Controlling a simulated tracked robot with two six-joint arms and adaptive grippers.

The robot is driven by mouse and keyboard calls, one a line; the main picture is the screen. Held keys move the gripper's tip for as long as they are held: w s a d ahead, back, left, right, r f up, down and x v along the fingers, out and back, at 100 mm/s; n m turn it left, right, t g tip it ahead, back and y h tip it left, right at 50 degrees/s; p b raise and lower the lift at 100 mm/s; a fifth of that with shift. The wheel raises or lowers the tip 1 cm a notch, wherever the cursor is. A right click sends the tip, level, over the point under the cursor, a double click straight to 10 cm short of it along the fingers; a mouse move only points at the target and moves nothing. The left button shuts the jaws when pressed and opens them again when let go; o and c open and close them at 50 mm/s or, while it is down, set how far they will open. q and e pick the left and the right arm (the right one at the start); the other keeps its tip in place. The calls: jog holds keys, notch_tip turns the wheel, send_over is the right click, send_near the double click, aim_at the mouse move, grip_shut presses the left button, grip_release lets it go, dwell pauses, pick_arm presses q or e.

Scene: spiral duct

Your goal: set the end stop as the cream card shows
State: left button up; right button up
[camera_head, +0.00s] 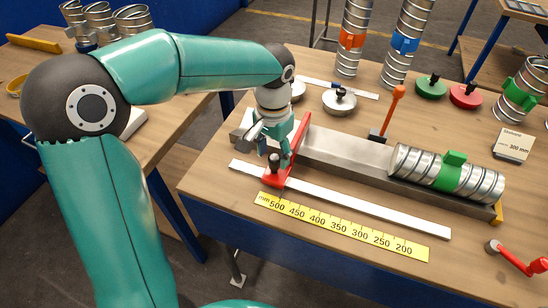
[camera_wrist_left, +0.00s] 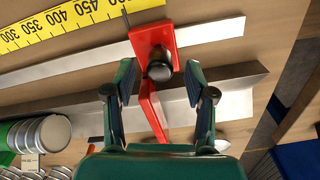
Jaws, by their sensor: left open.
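The red end stop (camera_head: 276,178) with a black knob (camera_head: 274,162) stands near the 500 end of the yellow scale (camera_head: 340,228). In the left wrist view the end stop (camera_wrist_left: 152,40) and its knob (camera_wrist_left: 159,67) lie between my spread fingers. My left gripper (camera_head: 272,145) is open just above the knob; its fingers (camera_wrist_left: 160,78) are on either side and apart from it. The cream card (camera_head: 513,145) reads 300 mm. A spiral duct with a green collar (camera_head: 450,172) lies in the metal trough (camera_head: 345,152). My right gripper is out of view.
A white rail strip (camera_head: 370,209) runs in front of the trough. Upright ducts (camera_head: 352,40), a metal disc (camera_head: 339,101), and green and red caps (camera_head: 466,95) stand behind. A red crank (camera_head: 520,262) is at front right.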

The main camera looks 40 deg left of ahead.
pick_arm(q)
jog(key=shift+f, duration=1.1)
grip_shut()
